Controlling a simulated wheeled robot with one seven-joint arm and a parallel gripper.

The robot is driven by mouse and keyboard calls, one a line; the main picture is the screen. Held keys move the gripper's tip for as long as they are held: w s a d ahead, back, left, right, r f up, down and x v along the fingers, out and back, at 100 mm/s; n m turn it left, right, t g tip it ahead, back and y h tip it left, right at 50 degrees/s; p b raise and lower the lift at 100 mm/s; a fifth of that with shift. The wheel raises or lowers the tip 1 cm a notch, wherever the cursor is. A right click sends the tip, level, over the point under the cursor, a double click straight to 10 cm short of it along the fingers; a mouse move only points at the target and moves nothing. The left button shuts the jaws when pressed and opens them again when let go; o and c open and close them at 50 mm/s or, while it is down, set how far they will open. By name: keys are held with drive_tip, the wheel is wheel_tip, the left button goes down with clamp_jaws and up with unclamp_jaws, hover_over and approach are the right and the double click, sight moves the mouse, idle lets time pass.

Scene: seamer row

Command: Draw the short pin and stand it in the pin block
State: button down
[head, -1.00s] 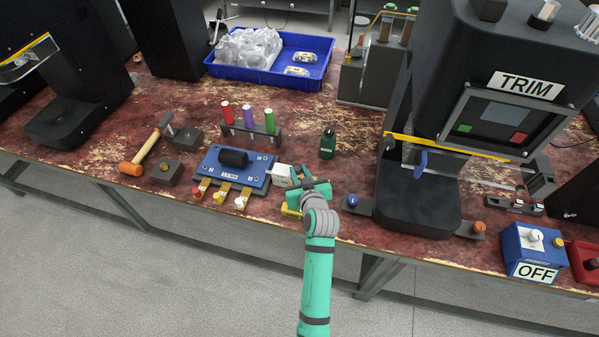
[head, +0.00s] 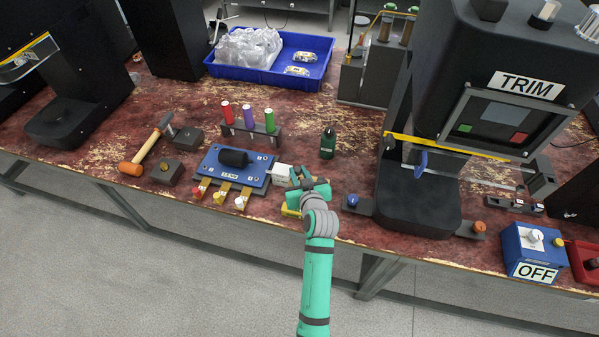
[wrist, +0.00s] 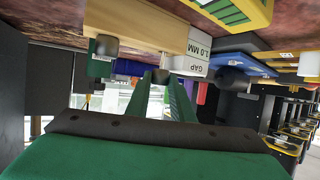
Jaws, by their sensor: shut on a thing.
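My gripper (head: 307,184) is at the front of the bench, beside the white gap block. In the wrist view, which shows the bench upside down, its green fingers (wrist: 166,82) close on a small grey pin (wrist: 165,63) at a tan block (wrist: 145,27). I cannot tell whether the pin is still seated in the block. A second grey pin (wrist: 107,46) stands at the block's other end. In the head view my gripper mostly hides the tan block and both pins.
A white gap block (head: 281,175) and a yellow piece (head: 291,210) lie close to my gripper. A blue plate (head: 207,160) is to the left, with a rack of coloured cylinders (head: 258,138) behind it. A green bottle (head: 328,143) stands behind; the TRIM machine (head: 418,215) is right.

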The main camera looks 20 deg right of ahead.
drive_tip(key=shift+s+f, duration=0.1)
drive_tip(key=shift+f, duration=0.2)
drive_tip(key=c, duration=1.5)
unclamp_jaws()
drive_tip(key=shift+o, duration=0.2)
drive_tip(key=shift+a+f, duration=0.1)
drive_tip(key=shift+a, duration=0.05)
drive_tip(key=d+v, duration=0.1)
drive_tip(key=v, duration=1)
drive_tip(key=shift+a, duration=0.2)
